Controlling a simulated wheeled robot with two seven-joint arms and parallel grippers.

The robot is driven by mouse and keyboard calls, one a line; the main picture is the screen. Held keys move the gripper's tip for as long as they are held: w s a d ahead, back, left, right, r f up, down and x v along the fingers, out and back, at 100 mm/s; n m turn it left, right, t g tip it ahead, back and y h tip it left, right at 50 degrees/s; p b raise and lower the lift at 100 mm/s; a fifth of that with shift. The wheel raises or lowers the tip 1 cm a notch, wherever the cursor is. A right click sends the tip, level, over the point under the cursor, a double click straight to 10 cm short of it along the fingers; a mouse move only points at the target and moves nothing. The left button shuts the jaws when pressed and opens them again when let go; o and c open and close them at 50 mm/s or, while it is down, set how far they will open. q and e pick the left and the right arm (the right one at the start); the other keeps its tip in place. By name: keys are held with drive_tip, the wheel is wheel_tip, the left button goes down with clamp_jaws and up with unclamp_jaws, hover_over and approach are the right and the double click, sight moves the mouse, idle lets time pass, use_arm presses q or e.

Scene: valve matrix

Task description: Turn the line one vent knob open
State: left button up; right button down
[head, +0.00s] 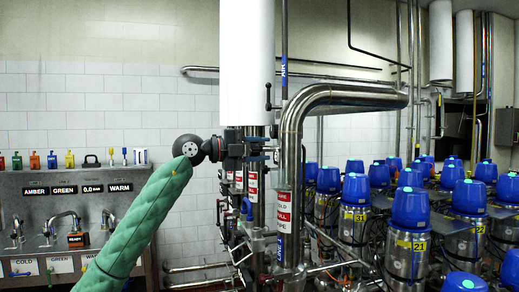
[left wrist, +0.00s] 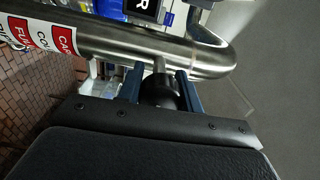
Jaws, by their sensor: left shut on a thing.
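My left gripper (head: 264,148) is up against the vertical steel pipes in the middle of the head view. In the left wrist view its two blue-grey fingers stand on either side of a round black knob (left wrist: 160,97). The fingers are shut on this knob. A short metal stem (left wrist: 159,65) joins the knob to a shiny steel pipe (left wrist: 120,45). In the head view the gripper hides the knob, and I cannot tell how far it is turned. My right gripper is in neither view.
Several blue-capped steel units (head: 410,208) crowd the right. A counter with taps and labels (head: 85,187) stands at the left.

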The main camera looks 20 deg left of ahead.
sight(250, 150)
use_arm(q)
drive_tip(key=shift+r+n, duration=0.1)
drive_tip(key=shift+n, duration=1)
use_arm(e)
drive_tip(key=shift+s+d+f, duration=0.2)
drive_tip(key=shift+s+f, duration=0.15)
use_arm(q)
drive_tip(key=o, duration=1)
drive_tip(key=shift+s+a+f, duration=0.1)
drive_tip(key=shift+a+f, duration=0.1)
drive_tip(key=shift+s+a+f+b, duration=0.1)
drive_tip(key=shift+s+a+b, duration=0.25)
drive_tip(key=shift+a+b, duration=0.2)
drive_tip(key=b+v, duration=0.2)
drive_tip(key=v, duration=0.2)
drive_tip(key=shift+s+a, duration=0.1)
drive_tip(key=shift+a, duration=0.05)
drive_tip(key=shift+v, duration=0.85)
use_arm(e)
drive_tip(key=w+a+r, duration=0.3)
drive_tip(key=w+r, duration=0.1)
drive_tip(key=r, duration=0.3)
